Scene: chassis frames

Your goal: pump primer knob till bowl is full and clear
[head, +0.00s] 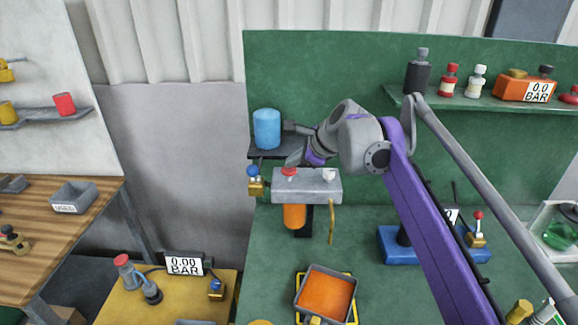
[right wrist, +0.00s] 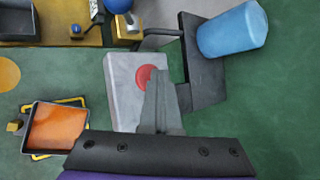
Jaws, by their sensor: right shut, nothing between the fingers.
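A grey block (head: 310,186) on the green panel carries a red knob (head: 289,172) on its left and a white knob (head: 329,175) on its right. An orange bowl (head: 294,216) hangs under the block; its fill level and clarity cannot be told. My right gripper (head: 295,159) is shut and empty, just above the red knob. In the right wrist view the closed fingers (right wrist: 158,76) overlap the edge of the red knob (right wrist: 143,77) on the grey block (right wrist: 120,115); whether they touch it is unclear. My left gripper is not in view.
A blue canister (head: 267,128) stands on a dark shelf behind my right gripper. A blue-topped brass valve (head: 253,182) is left of the block. A tray of orange liquid (head: 325,292) sits below. A brass tube (head: 331,222) hangs at the block's right.

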